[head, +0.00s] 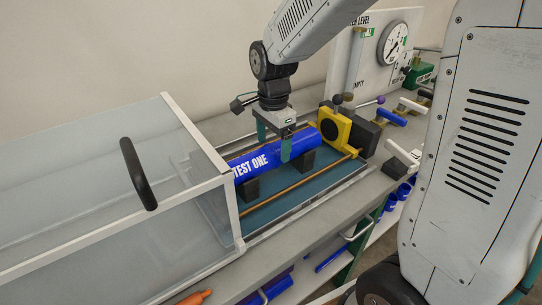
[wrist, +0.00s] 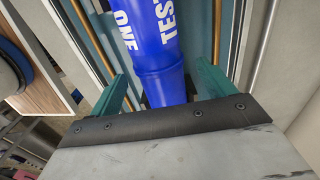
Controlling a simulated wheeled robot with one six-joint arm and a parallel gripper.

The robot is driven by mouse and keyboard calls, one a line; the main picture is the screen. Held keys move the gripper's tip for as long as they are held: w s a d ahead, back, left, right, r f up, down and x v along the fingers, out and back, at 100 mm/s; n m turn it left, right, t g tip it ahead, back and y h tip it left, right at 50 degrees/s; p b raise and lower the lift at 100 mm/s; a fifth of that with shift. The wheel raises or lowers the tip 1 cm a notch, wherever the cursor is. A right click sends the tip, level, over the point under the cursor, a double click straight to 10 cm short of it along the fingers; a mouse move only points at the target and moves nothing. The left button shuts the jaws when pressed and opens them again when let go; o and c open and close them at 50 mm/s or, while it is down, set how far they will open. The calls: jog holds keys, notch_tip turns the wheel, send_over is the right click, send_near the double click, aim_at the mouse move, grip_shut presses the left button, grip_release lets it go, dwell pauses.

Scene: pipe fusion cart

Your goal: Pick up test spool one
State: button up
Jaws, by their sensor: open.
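Test spool one (head: 254,168) is a blue pipe with white "TEST ONE" lettering. It lies on dark blocks above the blue-green bed of the cart. Its left end is near the clear-panelled enclosure. My gripper (head: 273,150) points down over the spool, with one teal finger in front of it and the other behind. In the wrist view the spool (wrist: 155,50) runs between the two teal fingers of my gripper (wrist: 160,88), with space on each side. I cannot tell whether either finger touches it.
A clear enclosure with a white frame (head: 198,143) and black handle (head: 138,174) stands at left. A yellow clamp (head: 335,129) is just right of the spool. A pressure gauge (head: 392,42) is on the back panel. Blue-ended valves (head: 392,116) lie at right.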

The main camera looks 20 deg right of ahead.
aim_at(273, 146)
notch_tip(273, 146, down, 4)
jog(key=shift+r, duration=0.2)
jog(key=c, duration=1.3)
jog(key=shift+r, duration=0.1)
